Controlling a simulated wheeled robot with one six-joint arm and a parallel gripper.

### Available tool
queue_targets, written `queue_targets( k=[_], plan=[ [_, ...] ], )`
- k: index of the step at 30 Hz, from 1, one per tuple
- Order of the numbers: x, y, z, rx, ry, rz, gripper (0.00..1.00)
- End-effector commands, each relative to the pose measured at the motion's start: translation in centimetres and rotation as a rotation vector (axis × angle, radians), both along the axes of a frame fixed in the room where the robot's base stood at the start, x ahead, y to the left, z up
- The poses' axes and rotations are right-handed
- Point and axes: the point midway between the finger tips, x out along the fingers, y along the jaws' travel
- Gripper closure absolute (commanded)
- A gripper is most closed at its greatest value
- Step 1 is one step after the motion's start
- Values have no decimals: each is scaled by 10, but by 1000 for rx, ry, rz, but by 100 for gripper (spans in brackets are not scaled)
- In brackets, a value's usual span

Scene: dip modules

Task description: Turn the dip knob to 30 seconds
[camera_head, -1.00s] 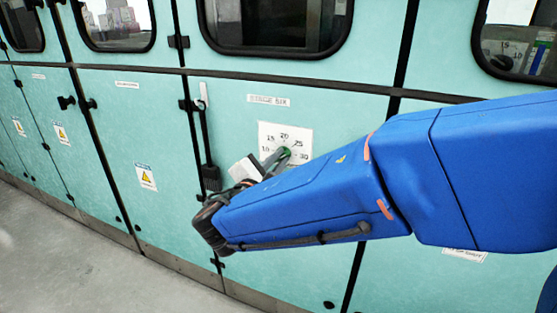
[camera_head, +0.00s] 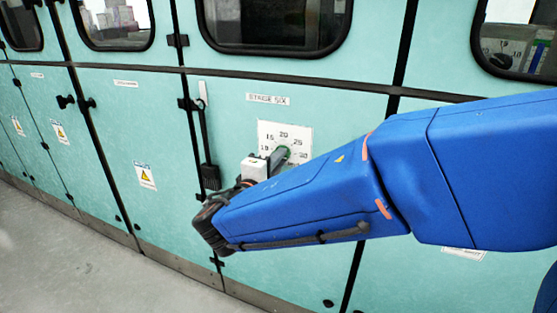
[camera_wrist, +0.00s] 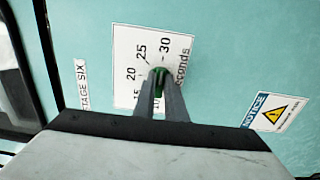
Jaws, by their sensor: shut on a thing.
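The dip dial (camera_head: 297,133) is a white plate with numbers including 15, 20, 25 and 30, under the "STAGE SIX" label (camera_head: 268,99) on a teal cabinet panel. In the wrist view the plate (camera_wrist: 125,45) appears turned, with "seconds" along its edge. My gripper (camera_head: 278,160) reaches the dial, and its two grey fingers (camera_wrist: 159,90) are shut on the green knob (camera_wrist: 158,72). The knob sits below the 25 and 30 in the wrist view. The fingers hide most of it, so its exact pointing cannot be told.
A yellow-triangle notice sticker (camera_wrist: 275,113) is beside the dial in the wrist view. A black cable and box (camera_head: 210,176) hang on the panel left of the dial. Dark windows (camera_head: 272,22) run above. Grey floor (camera_head: 60,250) is open at lower left.

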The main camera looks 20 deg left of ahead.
Motion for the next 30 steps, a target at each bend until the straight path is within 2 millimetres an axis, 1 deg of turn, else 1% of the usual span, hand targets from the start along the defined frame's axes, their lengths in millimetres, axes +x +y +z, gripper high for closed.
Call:
queue_targets(
  k=[15,16,17,18,27,30],
  plan=[
    [0,-1,-2,19,1,-1,100],
    [0,-1,-2,19,1,-1,87],
    [0,-1,-2,19,1,-1,80],
    [0,-1,-1,18,1,-1,70],
    [-1,0,-1,19,0,0,70],
    [-5,1,-1,19,0,1,70]
  ],
)
